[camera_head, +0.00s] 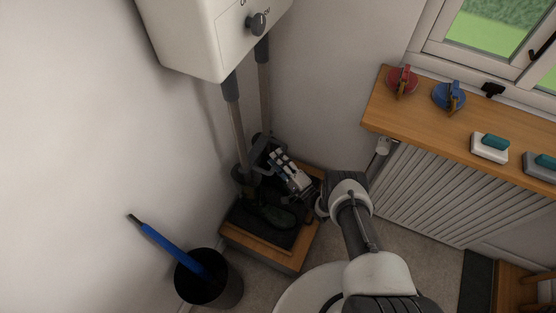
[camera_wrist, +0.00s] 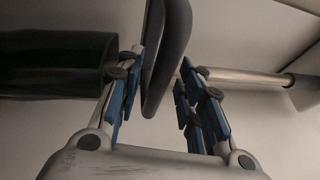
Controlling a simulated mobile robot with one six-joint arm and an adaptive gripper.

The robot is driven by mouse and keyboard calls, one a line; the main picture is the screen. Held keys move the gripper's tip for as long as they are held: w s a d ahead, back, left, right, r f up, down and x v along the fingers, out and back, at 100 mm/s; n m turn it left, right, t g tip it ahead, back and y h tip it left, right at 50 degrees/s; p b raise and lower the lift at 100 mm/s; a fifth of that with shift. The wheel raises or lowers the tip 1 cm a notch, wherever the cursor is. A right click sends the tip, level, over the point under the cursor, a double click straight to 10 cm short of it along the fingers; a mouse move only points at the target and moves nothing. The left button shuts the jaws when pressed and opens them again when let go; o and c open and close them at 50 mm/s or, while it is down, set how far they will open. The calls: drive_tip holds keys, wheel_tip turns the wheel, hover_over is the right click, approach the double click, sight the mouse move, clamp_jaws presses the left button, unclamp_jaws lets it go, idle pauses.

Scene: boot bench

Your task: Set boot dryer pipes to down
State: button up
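The white boot dryer box (camera_head: 205,38) is on the wall, with a dark dial (camera_head: 257,23) on its front. Two silver pipes with dark upper sleeves run downward from it, a left pipe (camera_head: 238,130) and a right pipe (camera_head: 265,100). Black fittings (camera_head: 245,174) sit at their lower ends. My gripper (camera_head: 277,160) is low beside these fittings. In the wrist view, my gripper (camera_wrist: 160,64) has its blue-padded fingers apart. A dark grey curved bar (camera_wrist: 183,30) reaches between them, close to the left finger; contact is unclear. A silver pipe (camera_wrist: 235,75) lies behind the right finger.
A wooden stand with a black tray (camera_head: 285,240) is below the pipes, with dark items on it. A black bin (camera_head: 228,292) holds a blue umbrella (camera_head: 165,242). A wooden sill (camera_head: 385,112) and radiator (camera_head: 430,190) are at right.

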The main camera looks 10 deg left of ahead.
drive_tip(key=shift+d, duration=0.1)
drive_tip(key=v, duration=1.1)
drive_tip(key=shift+s+d, duration=0.3)
